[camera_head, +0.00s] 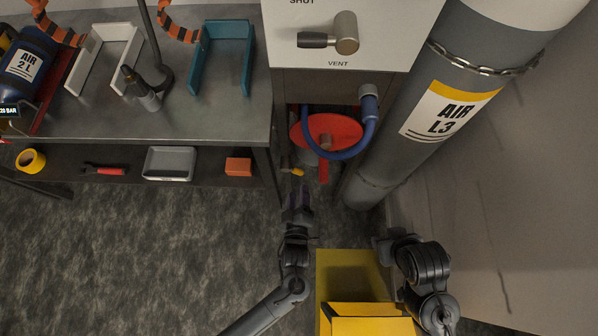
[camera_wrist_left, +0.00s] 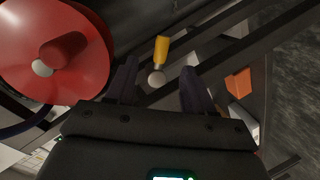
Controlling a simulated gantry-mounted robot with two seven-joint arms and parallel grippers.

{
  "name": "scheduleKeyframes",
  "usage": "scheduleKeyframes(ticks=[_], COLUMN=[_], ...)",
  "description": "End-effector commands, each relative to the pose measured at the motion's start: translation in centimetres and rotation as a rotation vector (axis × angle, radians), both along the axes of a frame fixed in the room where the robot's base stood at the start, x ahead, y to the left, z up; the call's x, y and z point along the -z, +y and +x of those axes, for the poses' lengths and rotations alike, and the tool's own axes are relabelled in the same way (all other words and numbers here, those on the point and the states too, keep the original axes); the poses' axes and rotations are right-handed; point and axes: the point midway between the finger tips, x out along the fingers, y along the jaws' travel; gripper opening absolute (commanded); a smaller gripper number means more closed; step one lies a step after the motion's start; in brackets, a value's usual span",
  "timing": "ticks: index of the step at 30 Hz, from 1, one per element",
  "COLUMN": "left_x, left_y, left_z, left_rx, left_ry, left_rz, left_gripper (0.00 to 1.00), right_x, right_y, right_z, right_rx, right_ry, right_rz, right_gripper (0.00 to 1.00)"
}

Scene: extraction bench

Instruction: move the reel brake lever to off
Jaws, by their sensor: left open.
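The hose reel (camera_head: 345,128) is a red disc under the bench panel, with a blue hose looped on it; it also shows in the left wrist view (camera_wrist_left: 88,75). What looks like the brake lever (camera_head: 292,171) is a small yellow handle beside the reel. In the left wrist view the lever (camera_wrist_left: 161,50) has a pale rounded end and appears between my fingers, not gripped. My left gripper (camera_head: 298,190) is open and empty, just below the lever; it also shows in the left wrist view (camera_wrist_left: 157,88). My right gripper (camera_head: 383,244) is hard to make out at the right.
A grey cylinder labelled AIR L3 (camera_head: 420,140) stands to the right of the reel. A vent valve handle (camera_head: 330,38) is above. The steel bench (camera_head: 215,115) is left, with a lower shelf holding a grey tray (camera_head: 170,163) and an orange block (camera_head: 238,167). A yellow box (camera_head: 365,318) stands below.

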Motion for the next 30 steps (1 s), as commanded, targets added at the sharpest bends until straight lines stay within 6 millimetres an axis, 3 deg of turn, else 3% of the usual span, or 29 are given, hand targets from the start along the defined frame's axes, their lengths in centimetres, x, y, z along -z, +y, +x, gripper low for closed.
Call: scheduleKeyframes(ticks=[16, 22, 30], left_x=[2.3, 2.5, 2.5], left_y=[-0.2, -0.2, -0.2], left_z=[7.8, 9.2, 9.5], left_rx=[0.001, 0.000, 0.000], left_ry=[0.000, 0.001, 0.002], left_rz=[0.002, 0.001, 0.000], left_gripper=[0.53, 0.53, 0.53], right_x=[3.3, 3.8, 3.8], right_y=[-0.3, -0.2, -0.1], right_z=[0.0, 0.0, 0.0], right_rx=[-0.009, -0.006, -0.002], right_ry=[-0.001, 0.000, 0.000], right_rz=[-0.012, -0.009, -0.003], right_gripper=[0.43, 0.43, 0.43])
